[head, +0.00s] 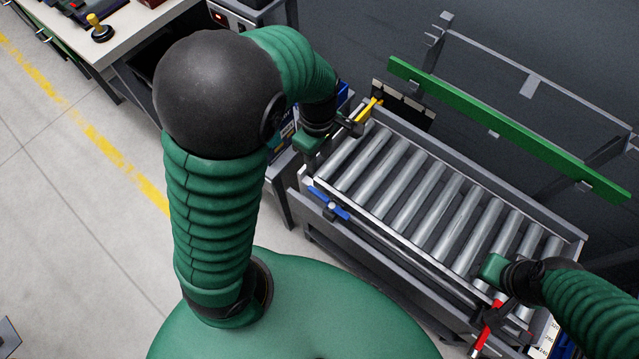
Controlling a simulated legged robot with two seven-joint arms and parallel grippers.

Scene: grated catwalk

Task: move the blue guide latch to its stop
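The blue guide latch (329,204) is a short blue bar with a dark pivot on the near side rail of the roller conveyor (352,217), towards its left end. It lies at a slant along the rail, and no gripper touches it. My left gripper (355,126) is above the conveyor's far left corner, beside a yellow latch (369,109). Whether its fingers touch the yellow latch is unclear. My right gripper (497,312) is low at the right, close to a red latch (487,326). Its fingers are dark and small, and their opening is not clear.
A green rail (510,130) on a grey frame runs behind the conveyor. A workbench (125,30) stands at the upper left with a yellow-topped knob (100,28). Blue bins sit partly hidden behind my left arm. Open floor lies to the left.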

